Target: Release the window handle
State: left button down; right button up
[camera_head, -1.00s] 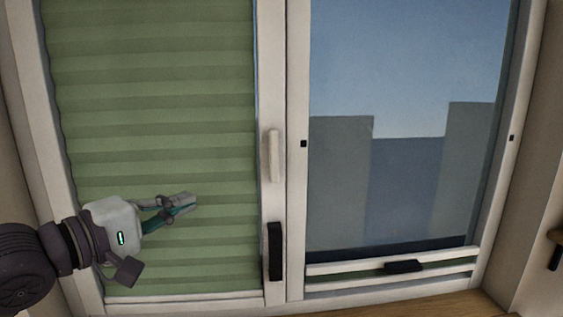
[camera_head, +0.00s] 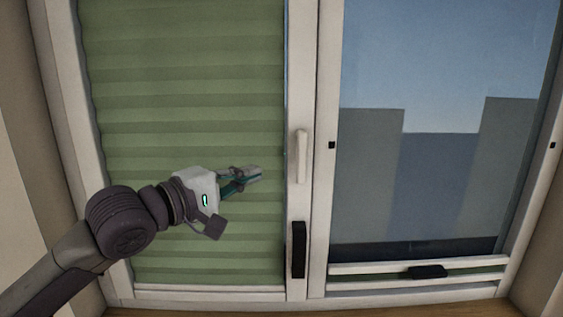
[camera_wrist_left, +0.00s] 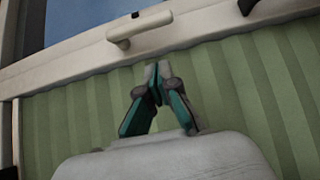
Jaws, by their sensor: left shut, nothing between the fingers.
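The white window handle (camera_head: 301,157) stands upright on the white middle frame between the two window panels. It also shows in the left wrist view (camera_wrist_left: 139,27), beyond the fingertips. My left gripper (camera_head: 258,173) is shut and empty. It is in front of the green pleated blind, a little left of the handle and apart from it in the head view. In the left wrist view the closed fingers (camera_wrist_left: 157,70) point towards the handle's frame. My right gripper is not in view.
A green pleated blind (camera_head: 190,110) covers the left panel. A black handle-like piece (camera_head: 299,249) sits lower on the middle frame. The right panel (camera_head: 440,90) shows sky and grey blocks, with a black grip (camera_head: 427,271) on its bottom rail. A wooden surface runs below.

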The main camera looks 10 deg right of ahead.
aim_at(301, 156)
pick_arm(q)
jog(key=d+p, duration=0.2)
jog(key=d, duration=0.4)
jog(key=shift+w, duration=0.4)
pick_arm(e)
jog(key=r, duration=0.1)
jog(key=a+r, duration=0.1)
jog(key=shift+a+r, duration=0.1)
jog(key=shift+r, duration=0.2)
pick_arm(q)
jog(key=shift+d+f, duration=0.15)
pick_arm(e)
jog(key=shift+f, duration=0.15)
